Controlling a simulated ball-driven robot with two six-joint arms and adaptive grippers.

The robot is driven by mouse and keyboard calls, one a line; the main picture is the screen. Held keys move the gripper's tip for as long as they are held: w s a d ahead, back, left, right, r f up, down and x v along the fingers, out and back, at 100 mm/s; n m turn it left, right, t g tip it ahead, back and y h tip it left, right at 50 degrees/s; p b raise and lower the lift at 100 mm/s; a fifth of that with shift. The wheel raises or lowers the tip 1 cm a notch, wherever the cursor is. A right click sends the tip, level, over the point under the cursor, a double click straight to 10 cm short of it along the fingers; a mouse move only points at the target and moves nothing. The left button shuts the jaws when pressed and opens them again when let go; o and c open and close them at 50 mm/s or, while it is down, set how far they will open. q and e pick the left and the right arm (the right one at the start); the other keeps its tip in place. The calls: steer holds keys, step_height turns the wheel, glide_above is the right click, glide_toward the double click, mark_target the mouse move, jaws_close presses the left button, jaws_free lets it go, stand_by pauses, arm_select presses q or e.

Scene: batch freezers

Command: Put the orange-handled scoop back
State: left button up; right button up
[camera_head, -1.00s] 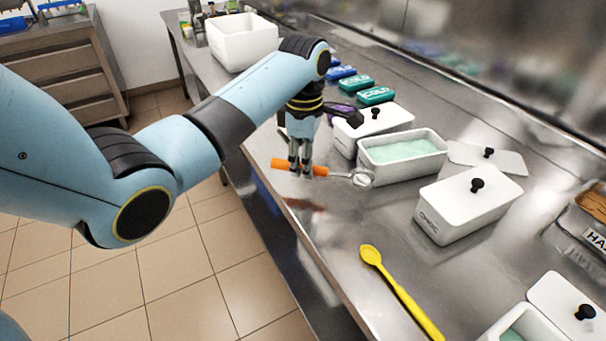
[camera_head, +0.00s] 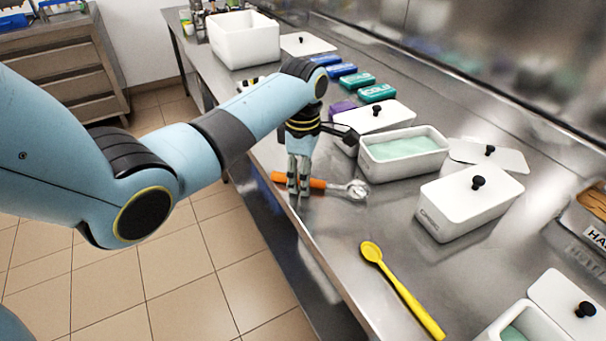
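The orange-handled scoop (camera_head: 312,183) is near the front edge of the steel counter. Its handle lies at my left gripper and its round metal bowl points right. My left gripper (camera_head: 298,192) points down with its fingers across the orange handle, shut on it. The fingers hide part of the handle. I cannot tell whether the scoop touches the counter. An open white tub of pale green ice cream (camera_head: 403,149) stands just behind and right of the bowl. My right gripper is not in view.
A lidded white tub (camera_head: 468,203) and a loose lid (camera_head: 490,155) stand right. Behind are another white lid (camera_head: 376,115), green and blue cold packs (camera_head: 377,93), and a large white bin (camera_head: 243,42).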

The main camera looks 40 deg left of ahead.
arm_select(q)
steer(key=shift+r, duration=0.2)
step_height(320, 180, up, 12)
stand_by(0.4)
stand_by(0.4)
